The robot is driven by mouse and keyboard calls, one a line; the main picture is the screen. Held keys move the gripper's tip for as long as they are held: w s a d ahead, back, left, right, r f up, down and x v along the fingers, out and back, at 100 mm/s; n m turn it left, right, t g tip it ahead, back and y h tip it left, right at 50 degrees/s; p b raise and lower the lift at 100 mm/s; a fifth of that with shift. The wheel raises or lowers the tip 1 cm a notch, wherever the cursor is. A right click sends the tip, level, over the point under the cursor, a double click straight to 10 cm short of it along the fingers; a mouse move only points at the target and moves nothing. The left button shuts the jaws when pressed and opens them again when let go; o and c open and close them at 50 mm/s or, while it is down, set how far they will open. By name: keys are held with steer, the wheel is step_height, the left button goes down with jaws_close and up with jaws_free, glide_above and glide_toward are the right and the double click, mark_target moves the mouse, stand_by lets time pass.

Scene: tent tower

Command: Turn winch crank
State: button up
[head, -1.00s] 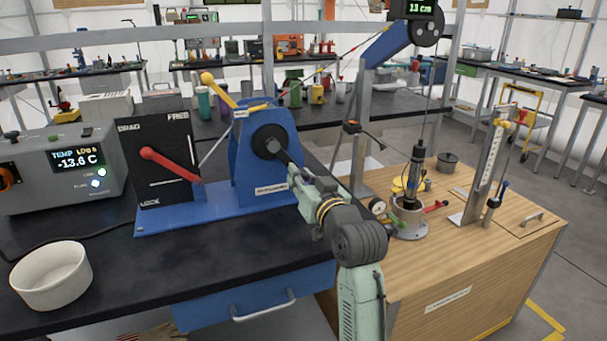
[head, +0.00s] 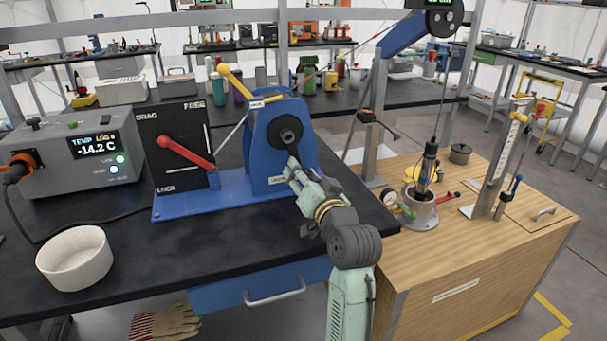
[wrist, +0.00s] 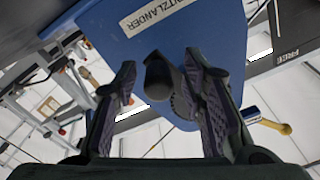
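The blue winch (head: 262,185) stands on the dark bench. Its round black crank hub (head: 285,132) faces me, with a dark crank arm reaching down from it to my gripper (head: 294,172). In the wrist view, my gripper (wrist: 162,90) has its purple-padded fingers spread on either side of the dark crank handle (wrist: 160,76). A gap shows on the handle's left; the right finger is very close, and contact is unclear. A red lever (head: 186,153) on the black DRAG/FREE/LOCK panel (head: 180,120) slants down right. A yellow lever (head: 238,84) tops the winch.
The grey temperature logger (head: 62,170) and a white bowl (head: 75,258) are on the bench at left. A wooden cabinet (head: 470,270) at right carries a dark probe (head: 428,160) hanging over a round pot. A blue drawer (head: 225,293) is under the bench.

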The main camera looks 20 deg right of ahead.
steer(key=s, duration=1.2)
steer(key=shift+d, duration=0.4)
